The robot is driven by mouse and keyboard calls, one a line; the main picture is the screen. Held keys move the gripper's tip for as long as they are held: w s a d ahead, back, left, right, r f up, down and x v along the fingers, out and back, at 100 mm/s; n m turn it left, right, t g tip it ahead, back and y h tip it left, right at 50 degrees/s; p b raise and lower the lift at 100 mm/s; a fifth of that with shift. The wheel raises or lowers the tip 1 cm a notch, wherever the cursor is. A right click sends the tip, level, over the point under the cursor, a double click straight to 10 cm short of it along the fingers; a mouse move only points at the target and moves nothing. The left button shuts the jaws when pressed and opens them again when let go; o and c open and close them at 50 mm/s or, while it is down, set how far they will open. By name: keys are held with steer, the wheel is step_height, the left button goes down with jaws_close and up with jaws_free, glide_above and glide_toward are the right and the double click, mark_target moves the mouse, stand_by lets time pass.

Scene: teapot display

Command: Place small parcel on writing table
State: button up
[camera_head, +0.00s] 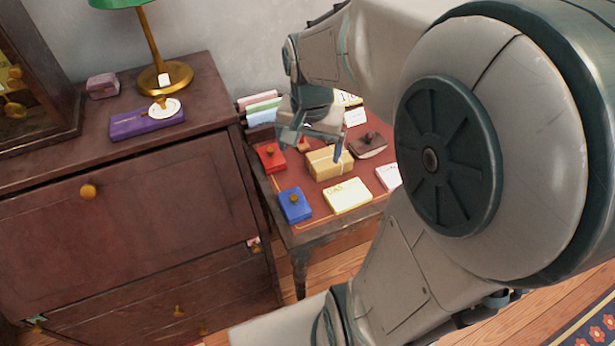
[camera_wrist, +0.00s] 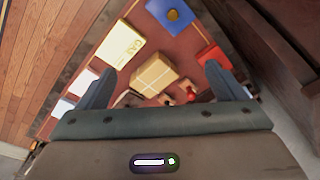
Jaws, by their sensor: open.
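The small parcel (camera_head: 330,163), a tan box tied with pale string, sits on the red top of the writing table (camera_head: 318,238). My gripper (camera_head: 311,150) is open and empty, just above and behind the parcel in the head view. In the wrist view the parcel (camera_wrist: 155,76) shows between and slightly beyond the two blue-grey fingers (camera_wrist: 160,70). I see no finger touching it.
Around the parcel lie a red box (camera_head: 271,157), a blue box (camera_head: 295,204), a yellow card (camera_head: 347,195) and a dark brown item (camera_head: 369,145). A dark cabinet (camera_head: 150,210) with a lamp (camera_head: 165,77) and a purple box (camera_head: 147,122) stands at left.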

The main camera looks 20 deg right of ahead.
steer(key=s+a+n+t, duration=0.1)
steer(key=s+a+n, duration=0.3)
steer(key=s+n, duration=0.3)
steer(key=shift+s+n, duration=0.3)
steer(key=shift+s, duration=0.5)
steer(key=shift+r, duration=0.15)
